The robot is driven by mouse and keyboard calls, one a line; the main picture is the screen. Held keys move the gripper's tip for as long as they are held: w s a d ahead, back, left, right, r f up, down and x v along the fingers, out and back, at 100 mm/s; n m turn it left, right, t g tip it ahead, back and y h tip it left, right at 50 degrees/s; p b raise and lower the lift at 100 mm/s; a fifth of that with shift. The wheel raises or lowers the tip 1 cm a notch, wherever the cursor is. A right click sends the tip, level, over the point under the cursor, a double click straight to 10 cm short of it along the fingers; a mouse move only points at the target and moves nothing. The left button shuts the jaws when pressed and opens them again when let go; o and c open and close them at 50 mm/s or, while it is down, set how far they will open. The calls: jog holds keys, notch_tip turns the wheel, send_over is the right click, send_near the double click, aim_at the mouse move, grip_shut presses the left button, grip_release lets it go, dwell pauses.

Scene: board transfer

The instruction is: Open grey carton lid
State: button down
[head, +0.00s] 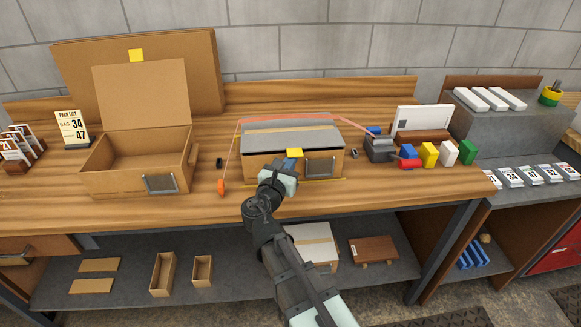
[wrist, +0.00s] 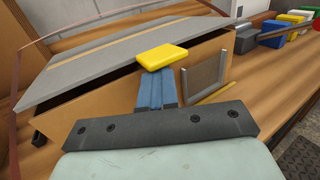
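The grey carton (head: 263,165) stands mid-bench, brown-sided with a grey lid (head: 275,137) and a tan tape strip. A yellow tab (head: 295,153) sticks out from the lid's front edge. In the wrist view the lid (wrist: 105,58) looks slightly raised, with a dark gap between it and the carton's front wall (wrist: 90,100). My gripper (head: 291,163) is at the carton's front, just below the tab. Its blue fingers (wrist: 155,92) are close together, and the yellow tab (wrist: 162,56) covers their tips. I cannot see whether the tab is between them or resting on them.
An open brown carton (head: 130,165) stands left, its lid upright. A red strap (head: 300,118) runs behind the grey carton, with an orange end (head: 221,187) at left. A grey tape dispenser (head: 380,149) and several coloured blocks (head: 429,155) are close on the right.

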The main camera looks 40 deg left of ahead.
jog(key=shift+w+a+r, duration=0.2)
jog(key=shift+r, duration=1.2)
jog(key=shift+w+a+r, duration=0.2)
jog(key=shift+r, duration=1.25)
jog(key=shift+w+a+r, duration=0.2)
jog(key=shift+r, duration=1.2)
jog(key=w+a+r, duration=0.4)
jog(key=w+a, duration=0.3)
jog(key=w+a+r, duration=0.4)
jog(key=w+a, duration=0.4)
dwell(0.7)
jog(key=s+d, duration=0.5)
jog(key=shift+s+d, duration=0.3)
dwell(0.6)
